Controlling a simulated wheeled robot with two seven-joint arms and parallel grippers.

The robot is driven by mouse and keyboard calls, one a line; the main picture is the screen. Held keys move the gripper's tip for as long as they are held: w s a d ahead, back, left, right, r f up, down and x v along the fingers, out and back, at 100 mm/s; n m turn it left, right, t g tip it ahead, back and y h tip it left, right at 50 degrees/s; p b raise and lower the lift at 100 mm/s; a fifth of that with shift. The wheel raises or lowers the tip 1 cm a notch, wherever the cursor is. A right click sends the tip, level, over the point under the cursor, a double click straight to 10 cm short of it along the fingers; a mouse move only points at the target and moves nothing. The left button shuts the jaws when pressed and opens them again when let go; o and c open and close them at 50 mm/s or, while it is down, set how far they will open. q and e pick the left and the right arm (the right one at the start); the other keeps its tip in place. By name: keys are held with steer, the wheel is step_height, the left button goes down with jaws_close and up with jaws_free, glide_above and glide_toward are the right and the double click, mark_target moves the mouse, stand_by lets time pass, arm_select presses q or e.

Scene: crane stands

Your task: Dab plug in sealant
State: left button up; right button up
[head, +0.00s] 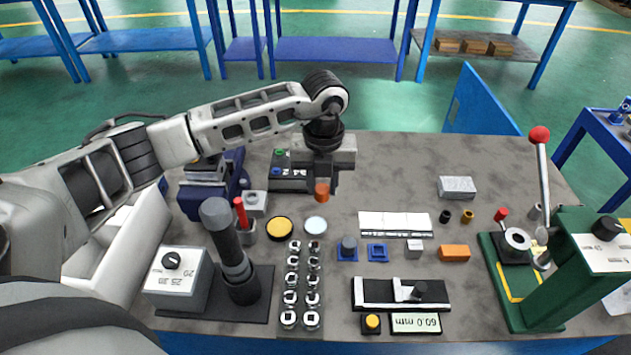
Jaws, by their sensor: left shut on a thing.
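My left gripper (322,178) reaches over the table from the left and points down. It is shut on a copper-orange plug (322,194), whose lower part shows beneath the fingers. The plug appears to be held above the table, behind two shallow round dishes. One dish has yellow content and a dark rim (279,229); the other is a pale whitish disc (316,224), nearer below the plug. I cannot tell from looks alone which holds the sealant. My right gripper is not in view.
A socket rack (290,297) stands in front of the dishes. A red-handled tool (241,212) stands upright left of the yellow dish, near a dark post (228,250). A blue vise (213,185) is at the back left. A green lever press (560,270) is at the right.

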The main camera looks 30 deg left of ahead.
arm_select(q)
steer(key=n, duration=0.1)
steer(key=f+n, duration=0.1)
steer(key=n, duration=0.1)
steer(key=a+n, duration=0.1)
steer(key=n, duration=0.1)
steer(key=shift+s+a+f+p, duration=0.1)
steer(key=shift+f+p, duration=0.2)
steer(key=shift+a+f+n, duration=0.1)
steer(key=shift+f+n, duration=0.1)
steer(key=shift+n, duration=0.6)
steer(key=shift+f+b, duration=0.55)
steer(key=shift+f, duration=0.15)
step_height(320, 180, down, 4)
steer(key=b, duration=0.3)
steer(key=shift+r, duration=0.2)
steer(key=shift+f+b, duration=0.45)
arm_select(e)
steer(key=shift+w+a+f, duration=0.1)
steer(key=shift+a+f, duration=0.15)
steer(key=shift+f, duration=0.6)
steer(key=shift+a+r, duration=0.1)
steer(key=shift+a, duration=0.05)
arm_select(q)
steer(key=shift+f+b, duration=0.4)
steer(key=shift+f, duration=0.25)
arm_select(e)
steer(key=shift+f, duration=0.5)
